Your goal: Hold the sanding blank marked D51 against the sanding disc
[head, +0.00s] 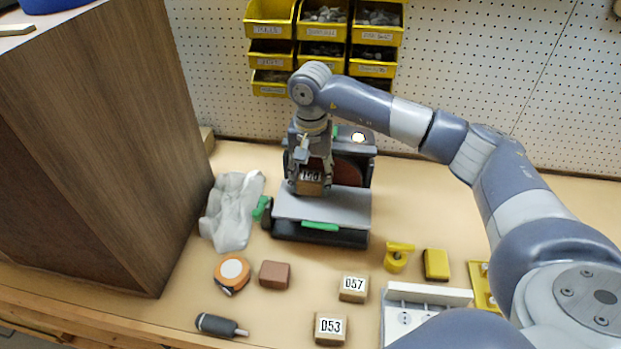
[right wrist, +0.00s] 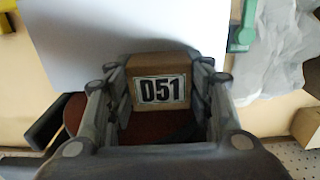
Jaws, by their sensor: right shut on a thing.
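My right gripper (head: 310,184) is shut on a small wooden block, the sanding blank (head: 311,189), over the grey work table (head: 345,207) of the sander. In the right wrist view the blank (right wrist: 160,93) sits between both fingers and its label reads D51. The reddish-brown sanding disc (head: 351,172) stands behind the table, partly hidden by the gripper; it also shows in the right wrist view (right wrist: 73,112). The blank is close to the disc, but I cannot tell whether they touch. My left gripper is not in view.
Blanks D57 (head: 353,289) and D53 (head: 331,328) lie in front of the sander. A crumpled pale cloth or bag (head: 231,211) lies left of it. A tape measure (head: 232,273) and brown block (head: 275,274) are nearby. A tall wooden cabinet (head: 105,140) bounds the left side.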

